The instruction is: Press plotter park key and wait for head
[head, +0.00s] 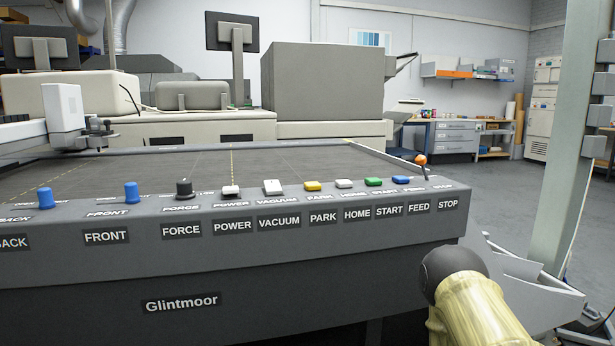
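The plotter (260,240) fills the foreground, with a dark grey front panel and a flat dark bed (150,175). The yellow park key (313,186) stands in the key row on the front edge, above the label PARK. It looks raised and nothing touches it. A white, box-shaped unit (64,108), apparently the plotter head, sits at the far left over the bed, with a small dark fitting at its right side.
A white vacuum switch (272,187) is left of the park key; a white home key (344,183) and green start key (374,182) are right. An orange-tipped lever (421,160) rises near the right corner. Open floor (500,205) lies to the right.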

